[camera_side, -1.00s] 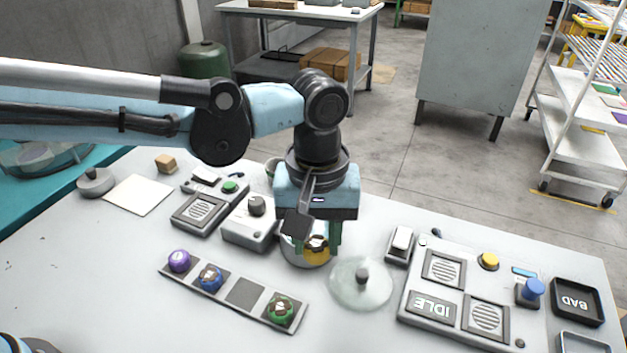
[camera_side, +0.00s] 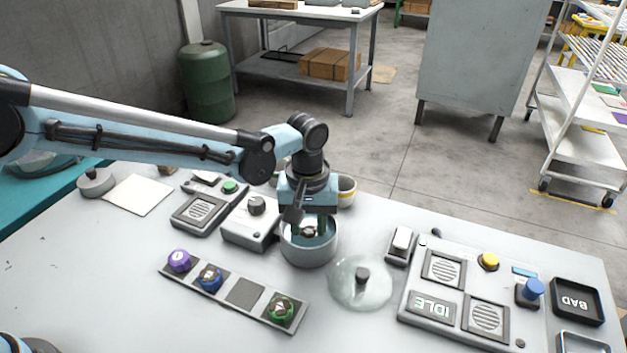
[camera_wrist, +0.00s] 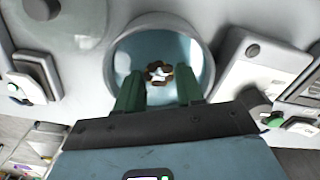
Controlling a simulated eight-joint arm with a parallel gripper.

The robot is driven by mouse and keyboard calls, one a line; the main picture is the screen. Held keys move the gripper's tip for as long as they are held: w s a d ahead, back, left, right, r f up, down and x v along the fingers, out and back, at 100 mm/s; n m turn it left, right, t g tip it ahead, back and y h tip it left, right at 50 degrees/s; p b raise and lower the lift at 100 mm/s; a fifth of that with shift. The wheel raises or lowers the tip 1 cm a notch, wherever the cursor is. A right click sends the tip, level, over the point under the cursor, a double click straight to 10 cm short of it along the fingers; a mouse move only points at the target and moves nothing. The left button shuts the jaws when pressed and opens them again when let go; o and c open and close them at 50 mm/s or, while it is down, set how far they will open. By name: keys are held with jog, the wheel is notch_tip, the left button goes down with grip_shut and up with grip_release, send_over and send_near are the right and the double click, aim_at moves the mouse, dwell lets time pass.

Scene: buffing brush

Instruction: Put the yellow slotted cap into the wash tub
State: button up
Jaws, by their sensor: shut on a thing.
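The wash tub (camera_side: 308,253) is a round grey pot on the table, with blue inside. In the wrist view its rim (camera_wrist: 211,62) surrounds my fingertips. My gripper (camera_side: 309,232) points down into the tub, its green fingers reaching below the rim. In the wrist view my gripper (camera_wrist: 159,88) is shut on the yellow slotted cap (camera_wrist: 158,72), of which mostly the brown-marked top shows between the fingertips. The cap is inside the tub outline; I cannot tell whether it touches the bottom. The cap's yellow side is largely hidden.
A clear round lid with a grey knob (camera_side: 362,275) lies right of the tub. A strip (camera_side: 245,293) in front holds purple, blue and green caps and one empty square. A knob box (camera_side: 250,225) stands close left; a cup (camera_side: 347,190) stands behind. The IDLE panel (camera_side: 460,290) is right.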

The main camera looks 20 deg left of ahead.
aim_at(309, 230)
jog(key=shift+f, duration=0.3)
jog(key=shift+f, duration=0.1)
jog(key=o, duration=0.7)
jog(key=shift+o, duration=0.2)
notch_tip(309, 230, up, 12)
jog(key=f, duration=0.1)
jog(key=s+a+r+t, duration=0.1)
jog(key=a+r, duration=0.3)
jog(key=a, duration=0.2)
jog(key=s+a+f+m+t, duration=0.1)
jog(key=s+a+m+t, duration=0.1)
jog(key=s+a, duration=0.4)
jog(key=s+a+f+m+t, duration=0.1)
jog(key=s+a+m+t, duration=0.1)
jog(key=s+a+t, duration=0.2)
jog(key=s+a, duration=0.3)
jog(key=a, duration=0.4)
jog(key=shift+s+a+m, duration=0.25)
jog(key=shift+a+m, duration=0.05)
jog(key=shift+a, duration=0.1)
